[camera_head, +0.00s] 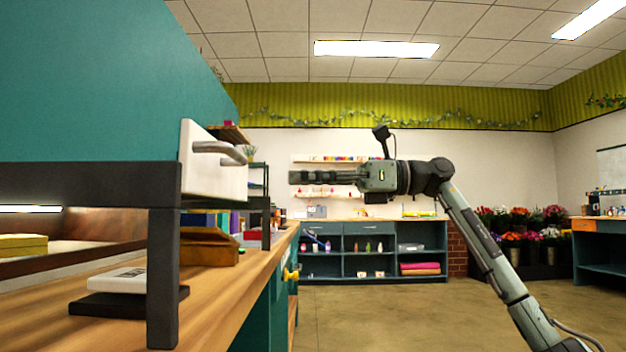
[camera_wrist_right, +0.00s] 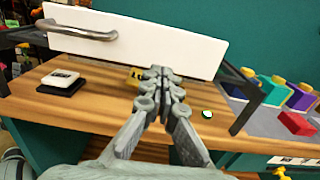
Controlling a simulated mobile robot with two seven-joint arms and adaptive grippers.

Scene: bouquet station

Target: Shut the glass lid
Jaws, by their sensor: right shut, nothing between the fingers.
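The lid shows in the head view as a white panel (camera_head: 212,178) with a metal bar handle (camera_head: 220,150), beside a dark frame at the left. In the right wrist view the white panel (camera_wrist_right: 150,42) spans the top, slightly tilted, with the handle (camera_wrist_right: 75,30) at its left end. My right gripper (camera_head: 292,177) is shut and empty, to the right of the panel with a gap between them in the head view. In the wrist view its closed fingertips (camera_wrist_right: 160,72) overlap the panel's lower edge; contact cannot be told. My left gripper is out of view.
The dark frame (camera_head: 163,270) stands on a wooden counter (camera_head: 225,305). A white-topped black scale-like device (camera_head: 115,279) lies beneath it. A red block (camera_wrist_right: 296,123) and several coloured boxes sit at the right in the wrist view. Open floor (camera_head: 400,315) lies right of the counter.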

